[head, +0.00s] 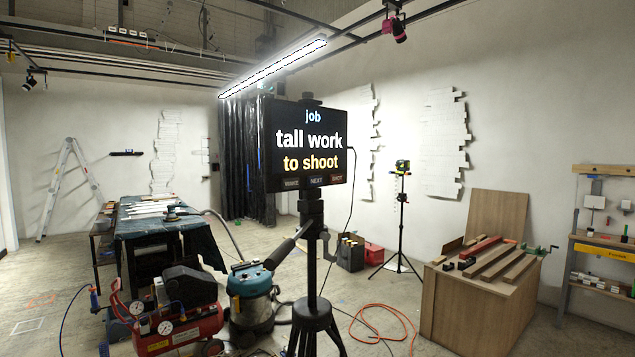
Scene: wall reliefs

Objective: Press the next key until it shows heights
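A black display (309,143) stands on a dark tripod (312,270) in the middle of the head view. Its screen reads "job", "tall work" and "to shoot". Along its lower edge are three labelled keys, which appear to read WAKE, NEXT and SHOT. The next key (317,181) is the middle one, with a bluish label. The wake key (291,184) is to its left and the shot key (336,179) to its right. Neither of my grippers is in view.
A red compressor (165,326) and a teal vacuum (250,290) stand on the floor left of the tripod. A wooden bench (470,305) with clamps and bars is at right. An orange hose (385,310) lies on the floor between tripod and bench.

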